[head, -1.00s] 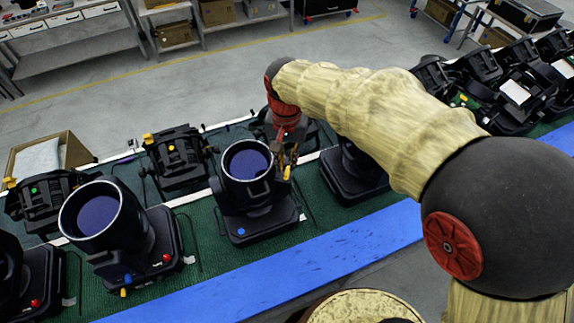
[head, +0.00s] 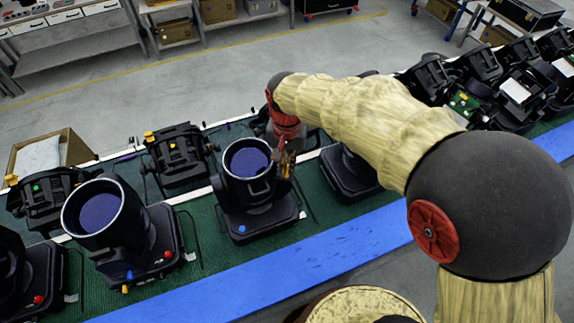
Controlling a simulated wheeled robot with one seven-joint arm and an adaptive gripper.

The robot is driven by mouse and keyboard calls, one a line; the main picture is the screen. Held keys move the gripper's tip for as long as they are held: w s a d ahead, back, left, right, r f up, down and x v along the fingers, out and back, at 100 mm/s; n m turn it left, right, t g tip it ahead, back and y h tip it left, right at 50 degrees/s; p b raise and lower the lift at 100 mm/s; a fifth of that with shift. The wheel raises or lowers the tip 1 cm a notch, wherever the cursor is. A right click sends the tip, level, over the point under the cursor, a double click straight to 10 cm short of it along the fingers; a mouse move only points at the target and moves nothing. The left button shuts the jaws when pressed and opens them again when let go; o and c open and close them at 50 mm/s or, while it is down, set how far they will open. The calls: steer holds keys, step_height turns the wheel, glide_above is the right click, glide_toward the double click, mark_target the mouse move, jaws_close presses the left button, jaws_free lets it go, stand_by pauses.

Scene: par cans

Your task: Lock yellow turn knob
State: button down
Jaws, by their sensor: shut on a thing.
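A black par can (head: 258,190) with a dark blue lens stands upright on the green belt in the middle of the head view. It has a blue knob on the front of its base. My gripper (head: 285,170) reaches down to the right side of this can's head, close against it. Its fingers are shut at the place of the yellow turn knob. The knob is mostly hidden by the fingers, and its turn position cannot be told.
Another par can (head: 115,225) with red, yellow and blue knobs stands at left. A black fixture (head: 178,155) with a yellow knob is behind. A further can (head: 345,172) stands close at right, under my arm. A blue strip (head: 290,262) edges the green belt (head: 205,235).

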stand_by(0.5)
steer(key=n+b, duration=0.1)
steer(key=n, duration=0.3)
steer(key=shift+n+b, duration=0.3)
steer(key=shift+n, duration=0.1)
steer(key=n+b, duration=0.1)
steer(key=n, duration=0.3)
steer(key=shift+n, duration=0.3)
steer(key=n, duration=0.4)
steer(key=shift+b, duration=0.35)
steer(key=shift+n, duration=2.2)
steer(key=shift+w, duration=0.1)
steer(key=c, duration=2.3)
jaws_free()
